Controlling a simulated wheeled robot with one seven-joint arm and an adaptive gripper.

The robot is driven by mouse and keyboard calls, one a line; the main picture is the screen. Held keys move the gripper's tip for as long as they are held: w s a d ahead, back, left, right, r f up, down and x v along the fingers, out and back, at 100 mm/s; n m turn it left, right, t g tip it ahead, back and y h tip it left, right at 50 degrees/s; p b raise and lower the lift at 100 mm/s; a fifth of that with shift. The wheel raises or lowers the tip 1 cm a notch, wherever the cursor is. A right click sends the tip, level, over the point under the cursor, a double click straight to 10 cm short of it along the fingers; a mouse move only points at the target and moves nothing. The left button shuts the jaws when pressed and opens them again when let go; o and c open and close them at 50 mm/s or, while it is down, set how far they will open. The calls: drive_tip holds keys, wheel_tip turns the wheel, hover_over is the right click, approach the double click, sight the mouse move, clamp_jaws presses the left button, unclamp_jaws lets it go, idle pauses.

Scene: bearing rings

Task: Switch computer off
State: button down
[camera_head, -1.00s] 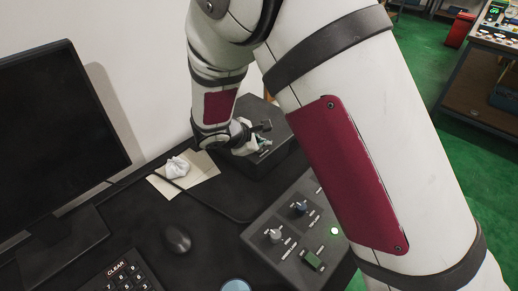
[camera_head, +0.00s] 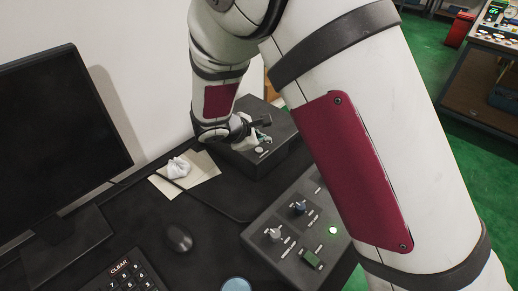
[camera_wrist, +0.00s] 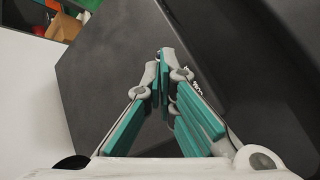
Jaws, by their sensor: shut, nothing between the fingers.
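The computer (camera_head: 278,158) is a dark grey box on the black desk against the wall, behind my arm. A small pale round spot, perhaps its button (camera_head: 261,152), shows on its near upper part. My gripper (camera_head: 265,139) is over the box, just above that spot; I cannot tell whether it touches the box. In the wrist view my gripper (camera_wrist: 163,58) has its teal-padded fingers shut together with nothing between them, over the dark box (camera_wrist: 100,75). The fingers hide part of its surface, and small white lettering shows beside the tips.
Papers with a crumpled white piece (camera_head: 178,167) lie near the wall. A control panel (camera_head: 265,228) with knobs and a lit green lamp (camera_head: 333,230) sits in front of the box.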

sight(261, 151)
drive_tip(key=shift+r+p, duration=1.3)
drive_tip(key=shift+r, duration=0.9)
